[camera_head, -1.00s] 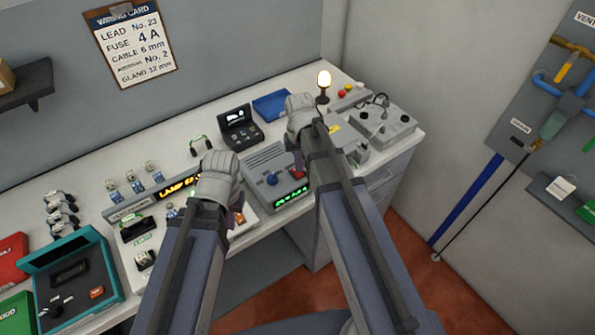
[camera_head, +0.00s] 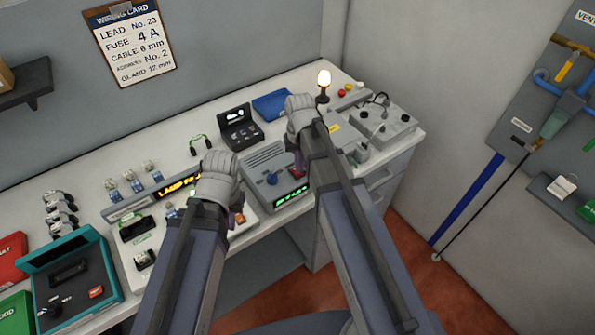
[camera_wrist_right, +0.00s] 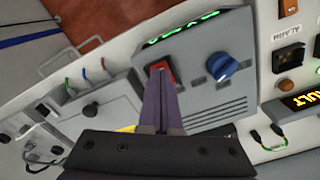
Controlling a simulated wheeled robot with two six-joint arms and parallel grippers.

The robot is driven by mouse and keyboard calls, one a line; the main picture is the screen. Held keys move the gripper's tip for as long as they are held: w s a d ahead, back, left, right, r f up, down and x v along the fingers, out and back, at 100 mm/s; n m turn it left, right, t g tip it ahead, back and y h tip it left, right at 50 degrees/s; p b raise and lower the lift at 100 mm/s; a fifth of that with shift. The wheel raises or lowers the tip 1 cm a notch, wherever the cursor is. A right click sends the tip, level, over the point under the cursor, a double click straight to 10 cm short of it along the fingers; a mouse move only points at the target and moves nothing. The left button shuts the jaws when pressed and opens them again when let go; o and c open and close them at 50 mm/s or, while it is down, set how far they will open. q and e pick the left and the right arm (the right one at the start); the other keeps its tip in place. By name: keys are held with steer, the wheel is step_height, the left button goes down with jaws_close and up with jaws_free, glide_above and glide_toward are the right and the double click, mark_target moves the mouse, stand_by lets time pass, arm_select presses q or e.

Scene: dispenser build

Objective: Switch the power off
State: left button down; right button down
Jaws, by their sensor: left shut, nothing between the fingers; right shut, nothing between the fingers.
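The grey power unit (camera_head: 268,163) stands on the bench between my grippers, with a blue knob (camera_head: 271,178), a red switch (camera_head: 297,171) and a lit green display (camera_head: 291,197). My right gripper (camera_head: 298,160) is shut and empty, with its fingertips at the red switch. In the right wrist view the shut fingers (camera_wrist_right: 159,76) reach over the lower part of the red switch (camera_wrist_right: 166,71); I cannot tell whether they touch it or which way it is set. My left gripper (camera_head: 238,212) is shut and empty, to the left of the unit.
A lit lamp (camera_head: 324,82) stands at the back right of the bench. A grey box with terminals (camera_head: 385,125) is right of my right arm. An amber sign (camera_head: 180,187) and a teal tester (camera_head: 75,275) are to the left. A wiring card (camera_head: 130,45) hangs behind.

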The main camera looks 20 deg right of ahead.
steer(key=shift+f+b, duration=0.6)
steer(key=shift+f, duration=0.05)
steer(key=shift+r, duration=0.15)
step_height(320, 180, up, 7)
steer(key=p, duration=0.7)
stand_by(0.3)
steer(key=s+a+f+n+b, duration=0.3)
steer(key=s+a, duration=0.2)
steer(key=s, duration=0.2)
steer(key=s+a+f+n+h+b, duration=0.1)
steer(key=s+a+f+n+b, duration=0.1)
steer(key=s+a+f+b, duration=0.2)
steer(key=s+a, duration=0.1)
steer(key=s, duration=0.2)
steer(key=shift+s+a+f+n, duration=0.15)
steer(key=shift+a+f+n, duration=0.1)
steer(key=shift+n, duration=0.15)
